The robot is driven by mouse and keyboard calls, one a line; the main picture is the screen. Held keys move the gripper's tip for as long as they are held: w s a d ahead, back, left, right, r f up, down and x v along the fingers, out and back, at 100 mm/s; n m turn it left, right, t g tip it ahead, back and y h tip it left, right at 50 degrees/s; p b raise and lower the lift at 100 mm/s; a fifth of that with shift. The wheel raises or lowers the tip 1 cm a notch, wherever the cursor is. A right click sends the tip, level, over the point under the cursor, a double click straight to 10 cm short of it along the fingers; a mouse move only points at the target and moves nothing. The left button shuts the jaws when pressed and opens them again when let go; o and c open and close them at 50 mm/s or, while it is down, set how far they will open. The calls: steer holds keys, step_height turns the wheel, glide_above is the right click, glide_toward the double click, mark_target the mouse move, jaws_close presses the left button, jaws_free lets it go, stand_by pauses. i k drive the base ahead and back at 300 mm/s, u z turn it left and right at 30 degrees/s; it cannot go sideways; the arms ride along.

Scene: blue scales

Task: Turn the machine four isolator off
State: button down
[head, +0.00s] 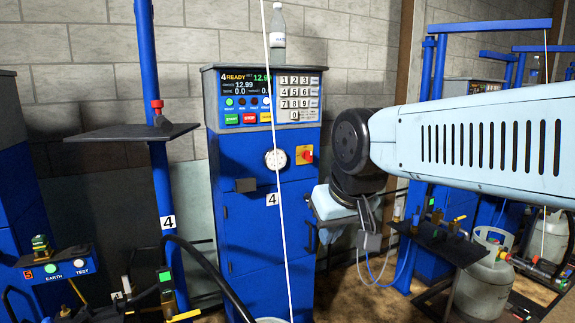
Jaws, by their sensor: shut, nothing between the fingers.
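The machine four cabinet (245,240) is a tall blue unit with a "4" label, in the middle of the head view. Its isolator (304,154) is a red rotary knob on a yellow plate, on the upper right of the cabinet front. The knob's exact angle is too small to tell. My arm comes in from the right and bends down at a black joint. My gripper (316,235) is shut and empty, low beside the cabinet's right edge, below and apart from the isolator. Its fingertips are dark and hard to make out.
A round dial (276,159) sits left of the isolator, under the keypad (298,97). A bottle (278,35) stands on top of the cabinet. A thin white line hangs in front. A blue post with a dark shelf (130,131) stands left; gas cylinders (482,285) stand right.

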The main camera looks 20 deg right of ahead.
mark_target(307, 156)
steer(key=u, duration=0.85)
steer(key=k, duration=0.95)
steer(key=z, duration=0.95)
steer(key=i, duration=1)
steer(key=z, duration=0.05)
